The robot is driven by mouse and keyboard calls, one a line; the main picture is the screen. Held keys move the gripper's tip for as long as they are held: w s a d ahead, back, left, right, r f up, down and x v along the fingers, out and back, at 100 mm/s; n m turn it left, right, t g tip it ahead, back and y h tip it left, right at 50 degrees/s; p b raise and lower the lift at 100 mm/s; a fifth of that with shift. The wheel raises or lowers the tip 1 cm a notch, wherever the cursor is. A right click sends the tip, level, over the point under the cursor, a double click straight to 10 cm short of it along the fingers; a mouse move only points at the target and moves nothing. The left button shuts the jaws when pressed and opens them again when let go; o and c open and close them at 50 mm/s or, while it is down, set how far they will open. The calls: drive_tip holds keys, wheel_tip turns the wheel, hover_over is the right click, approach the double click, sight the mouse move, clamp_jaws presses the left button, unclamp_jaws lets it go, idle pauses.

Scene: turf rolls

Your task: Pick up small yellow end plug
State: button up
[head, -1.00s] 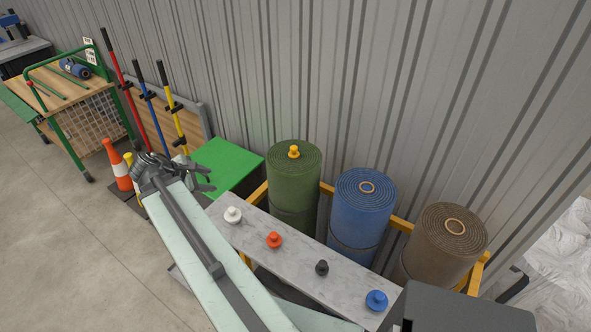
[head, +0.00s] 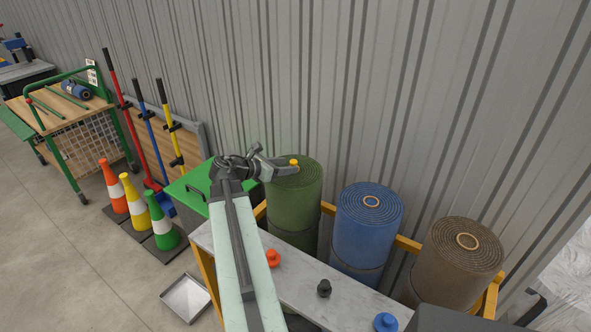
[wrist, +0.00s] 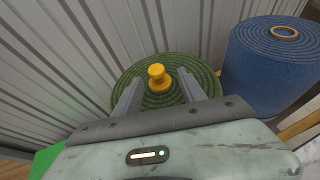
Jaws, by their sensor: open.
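The small yellow end plug (wrist: 158,78) stands upright on top of the green turf roll (wrist: 133,75), near its centre. In the wrist view my gripper (wrist: 156,90) is open, with one finger on each side of the plug and space between the fingers and it. In the head view my gripper (head: 285,170) is over the left part of the green roll (head: 295,205), and only part of the yellow plug (head: 294,162) shows by the fingertips. Whether a finger touches the plug cannot be told.
A blue roll (head: 366,225) and a brown roll (head: 455,262) stand to the right. A grey shelf (head: 303,283) in front holds an orange plug (head: 272,258), a black plug (head: 324,288) and a blue plug (head: 386,322). A corrugated wall (head: 350,90) is close behind.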

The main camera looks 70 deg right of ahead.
sight(291, 165)
drive_tip(key=x, duration=0.3)
drive_tip(key=shift+w+d+b, duration=0.1)
drive_tip(key=shift+b, duration=0.25)
clamp_jaws()
wheel_tip(291, 165, up, 10)
drive_tip(key=p, duration=1)
